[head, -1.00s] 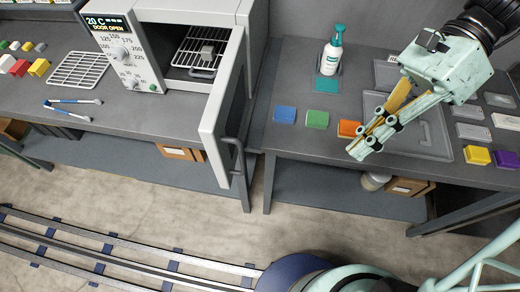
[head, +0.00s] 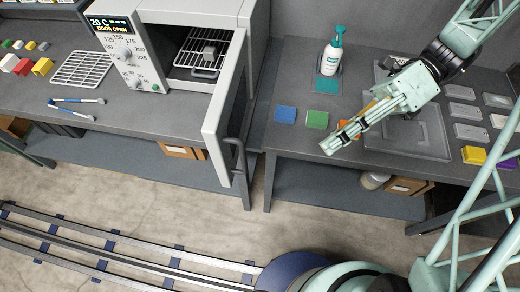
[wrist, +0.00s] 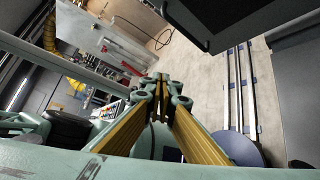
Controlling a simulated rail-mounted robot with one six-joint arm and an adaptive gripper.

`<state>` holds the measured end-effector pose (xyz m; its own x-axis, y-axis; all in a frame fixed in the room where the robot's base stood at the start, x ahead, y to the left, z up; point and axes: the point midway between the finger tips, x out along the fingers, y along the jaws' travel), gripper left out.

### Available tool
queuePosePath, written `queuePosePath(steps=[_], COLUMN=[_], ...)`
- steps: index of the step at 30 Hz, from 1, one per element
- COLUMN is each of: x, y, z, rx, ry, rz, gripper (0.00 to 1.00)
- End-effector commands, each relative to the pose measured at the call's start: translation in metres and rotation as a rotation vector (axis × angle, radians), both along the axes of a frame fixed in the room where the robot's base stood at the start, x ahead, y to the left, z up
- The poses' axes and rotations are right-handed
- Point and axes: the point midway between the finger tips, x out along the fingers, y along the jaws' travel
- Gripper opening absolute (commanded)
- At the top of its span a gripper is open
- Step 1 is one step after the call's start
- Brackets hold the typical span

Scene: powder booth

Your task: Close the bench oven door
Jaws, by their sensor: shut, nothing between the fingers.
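The bench oven (head: 185,12) stands on the left bench, and its display reads DOOR OPEN. Its door (head: 225,105) is swung wide open toward the front right, with a dark handle (head: 238,155) on the outer face. A wire rack with a small grey item (head: 207,54) shows inside. My gripper (head: 330,148) is shut and empty, right of the door and apart from it, above the front of the right bench. In the wrist view my gripper (wrist: 160,88) shows its fingers together. A dark panel at the top of the wrist view may be the door; I cannot tell.
The right bench holds a pump bottle (head: 333,55), a blue block (head: 286,114), a green block (head: 317,119) and a yellow block (head: 473,155). A wire rack (head: 82,69) and blue-handled tweezers (head: 77,101) lie left. Floor rails (head: 130,255) run in front.

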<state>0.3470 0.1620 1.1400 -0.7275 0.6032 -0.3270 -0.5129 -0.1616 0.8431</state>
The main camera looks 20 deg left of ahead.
Motion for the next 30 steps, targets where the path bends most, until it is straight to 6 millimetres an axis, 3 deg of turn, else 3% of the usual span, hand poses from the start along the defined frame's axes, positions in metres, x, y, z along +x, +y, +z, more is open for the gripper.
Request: queuePosePath(steps=[30], x=[0.020], y=[0.034], z=[-0.051], rx=[-0.107], ry=[0.544], rz=[-0.209], gripper=[0.00])
